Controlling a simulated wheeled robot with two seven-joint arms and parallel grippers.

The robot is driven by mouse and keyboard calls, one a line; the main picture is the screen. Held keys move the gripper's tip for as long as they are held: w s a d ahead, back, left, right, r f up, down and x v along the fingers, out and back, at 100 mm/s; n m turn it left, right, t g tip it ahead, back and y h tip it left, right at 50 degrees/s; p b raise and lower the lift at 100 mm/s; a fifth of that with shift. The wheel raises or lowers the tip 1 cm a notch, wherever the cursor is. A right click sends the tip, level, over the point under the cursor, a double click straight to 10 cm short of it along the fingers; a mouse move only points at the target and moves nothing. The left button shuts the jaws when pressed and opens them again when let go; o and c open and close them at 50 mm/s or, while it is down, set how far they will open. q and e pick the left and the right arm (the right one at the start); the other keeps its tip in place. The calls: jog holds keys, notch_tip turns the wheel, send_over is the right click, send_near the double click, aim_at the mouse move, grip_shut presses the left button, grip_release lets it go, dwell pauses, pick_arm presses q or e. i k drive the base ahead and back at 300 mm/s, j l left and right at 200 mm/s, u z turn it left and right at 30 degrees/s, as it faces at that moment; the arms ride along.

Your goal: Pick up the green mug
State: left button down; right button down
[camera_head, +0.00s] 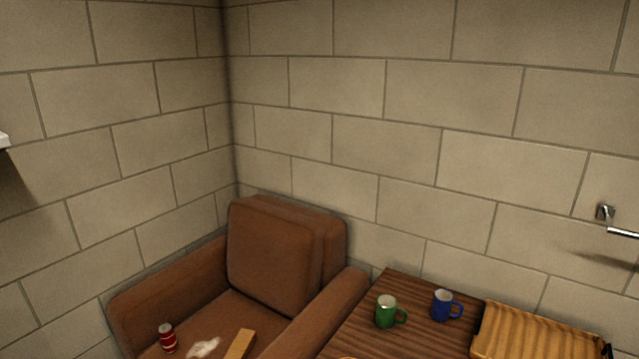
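The green mug (385,313) stands upright on a dark striped wooden table (372,341) near its left side. Its handle points right. A blue mug (441,306) stands just right of it, also upright with its handle to the right; a small gap lies between them. Neither of my grippers shows in the head view.
A wooden tray (540,335) with dark edges lies right of the mugs. A brown armchair (275,250) is left of the table, its arm close to the table edge. A red can (167,338) and a wooden block (239,346) are on its seat. Block walls stand behind.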

aim_at(386, 309)
jog(key=i+z, duration=0.15)
jog(key=z, duration=0.25)
jog(key=i+j+z, duration=0.1)
jog(key=z, duration=0.35)
jog(key=i+j+z, duration=0.15)
jog(key=z, duration=0.25)
